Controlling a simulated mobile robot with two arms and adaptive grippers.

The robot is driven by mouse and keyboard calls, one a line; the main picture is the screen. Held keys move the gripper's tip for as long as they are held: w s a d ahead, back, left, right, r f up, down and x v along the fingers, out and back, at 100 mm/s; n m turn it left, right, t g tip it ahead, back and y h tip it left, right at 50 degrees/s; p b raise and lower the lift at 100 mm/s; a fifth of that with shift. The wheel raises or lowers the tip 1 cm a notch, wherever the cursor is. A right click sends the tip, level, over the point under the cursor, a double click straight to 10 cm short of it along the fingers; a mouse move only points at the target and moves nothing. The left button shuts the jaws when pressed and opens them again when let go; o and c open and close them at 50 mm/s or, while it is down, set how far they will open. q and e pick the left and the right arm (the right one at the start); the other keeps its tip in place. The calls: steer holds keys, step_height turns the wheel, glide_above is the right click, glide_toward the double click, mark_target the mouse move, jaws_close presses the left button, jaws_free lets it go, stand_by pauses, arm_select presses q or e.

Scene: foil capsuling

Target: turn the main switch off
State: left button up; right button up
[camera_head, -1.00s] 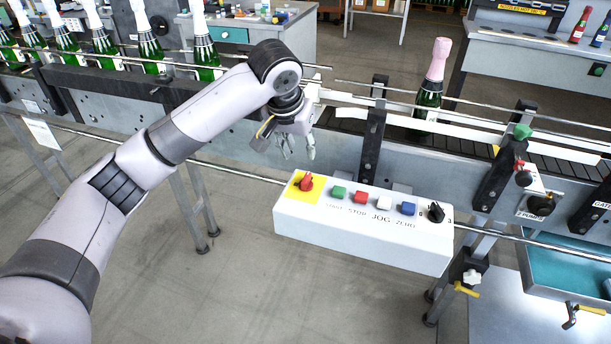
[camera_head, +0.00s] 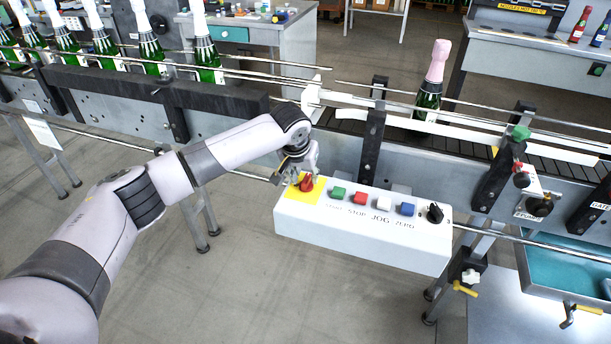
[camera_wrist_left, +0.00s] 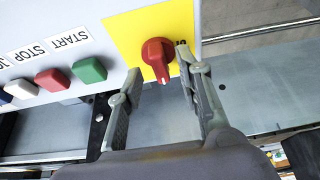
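The main switch is a red rotary knob (camera_head: 306,184) on a yellow plate (camera_head: 297,203) at the left end of the white control box (camera_head: 360,238). My left gripper (camera_head: 304,176) is right at the knob in the head view. In the left wrist view, the gripper (camera_wrist_left: 160,64) is open, with one finger on either side of the red knob (camera_wrist_left: 158,56) in the picture. The knob's narrow grip points slightly down-right there. I cannot tell whether a finger touches it. My right gripper is not in view.
Beside the switch are green (camera_head: 338,193), red (camera_head: 361,198), white (camera_head: 384,203) and blue (camera_head: 407,209) buttons and a black selector (camera_head: 434,213). The conveyor (camera_head: 420,150) runs behind the box, with a pink-topped bottle (camera_head: 431,88) on it. Open floor lies in front.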

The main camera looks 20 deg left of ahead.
arm_select(q)
steer(key=shift+x, duration=0.8)
steer(key=shift+c, duration=0.3)
jaws_close()
